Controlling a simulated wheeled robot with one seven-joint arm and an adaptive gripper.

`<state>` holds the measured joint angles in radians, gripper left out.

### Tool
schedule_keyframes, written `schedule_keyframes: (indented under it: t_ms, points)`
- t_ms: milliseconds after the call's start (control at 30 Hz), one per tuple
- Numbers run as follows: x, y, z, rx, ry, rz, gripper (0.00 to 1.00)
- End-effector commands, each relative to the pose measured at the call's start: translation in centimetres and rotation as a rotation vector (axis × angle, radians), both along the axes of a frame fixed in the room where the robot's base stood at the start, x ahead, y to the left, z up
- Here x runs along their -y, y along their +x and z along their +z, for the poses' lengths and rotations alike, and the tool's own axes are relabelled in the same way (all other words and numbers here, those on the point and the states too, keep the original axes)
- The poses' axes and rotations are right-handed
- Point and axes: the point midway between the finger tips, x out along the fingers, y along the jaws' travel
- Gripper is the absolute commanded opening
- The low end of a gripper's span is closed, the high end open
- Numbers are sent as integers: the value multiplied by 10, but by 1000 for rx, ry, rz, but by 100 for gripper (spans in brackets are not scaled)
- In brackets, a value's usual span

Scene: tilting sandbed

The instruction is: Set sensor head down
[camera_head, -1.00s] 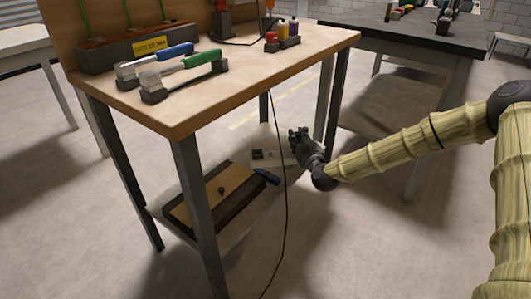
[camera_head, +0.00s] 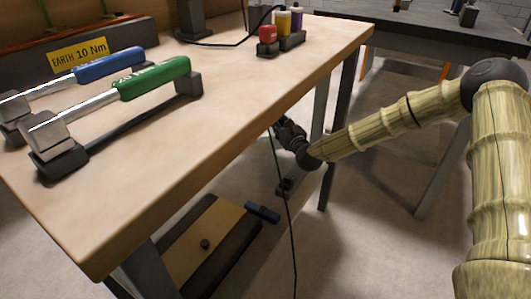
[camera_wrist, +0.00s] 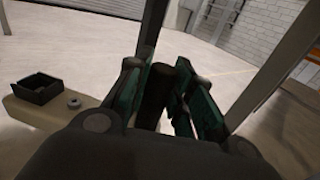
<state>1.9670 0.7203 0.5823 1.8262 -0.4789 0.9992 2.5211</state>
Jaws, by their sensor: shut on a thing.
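My gripper (camera_head: 284,128) shows in the head view beside the table's right edge, partly hidden by the tabletop. In the wrist view my gripper (camera_wrist: 160,78) is shut on a dark upright cylinder (camera_wrist: 156,98), which appears to be the sensor head. Its lower end is hidden by the gripper body. In the wrist view an open black square holder (camera_wrist: 42,88) sits on a pale surface left of the gripper, apart from it. A small grey ring (camera_wrist: 73,101) lies beside the holder. A small dark box also shows on the low shelf in the head view (camera_head: 287,186).
The wooden tabletop (camera_head: 230,95) holds a green-handled wrench (camera_head: 152,80), a blue-handled wrench (camera_head: 110,65) and small coloured bottles (camera_head: 283,28). Below are a sand tray (camera_head: 190,240) and a blue tool (camera_head: 262,212). A black cable (camera_head: 288,225) hangs near my gripper. Table legs (camera_head: 320,110) stand close by.

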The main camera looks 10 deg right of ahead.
Motion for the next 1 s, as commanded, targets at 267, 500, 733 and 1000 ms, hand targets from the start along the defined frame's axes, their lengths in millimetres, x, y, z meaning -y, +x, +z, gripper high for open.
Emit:
schedule_keyframes:
  t_ms: [267,500,733,1000]
  points:
    - [-4,1,-41,0,-2,4,0]
    - [-2,0,-59,0,-1,2,0]
    - [-1,0,-91,0,-1,1,0]
    - [0,0,-92,2,-1,0,0]
